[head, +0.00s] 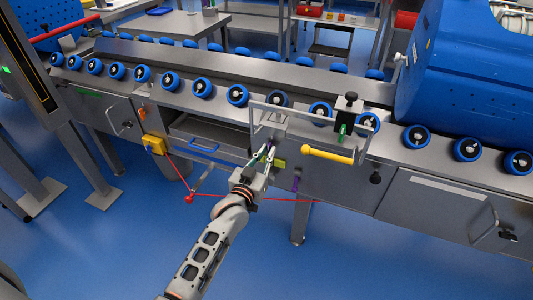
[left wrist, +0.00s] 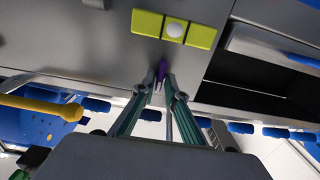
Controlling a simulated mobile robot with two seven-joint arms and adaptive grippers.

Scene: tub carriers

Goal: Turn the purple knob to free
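The purple knob (left wrist: 161,72) is small and shows in the left wrist view on the grey machine front, beside a yellow-green plate (left wrist: 147,23) with a white round button. My left gripper (left wrist: 160,80) points at the knob, with its two fingertips on either side of it. A narrow gap shows between the fingers, and I cannot tell whether they touch the knob. In the head view my left gripper (head: 263,155) is at the machine front, just left of the plate (head: 280,163), and mostly covers the knob. My right gripper is not in view.
A yellow handle (head: 328,154) and a grey guard frame (head: 305,115) are close on the right. A blue-handled drawer (head: 202,147) lies to the left. Below it runs a red cord (head: 180,172). Blue-rimmed rollers (head: 237,95) line the conveyor. The blue floor (head: 330,265) is clear.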

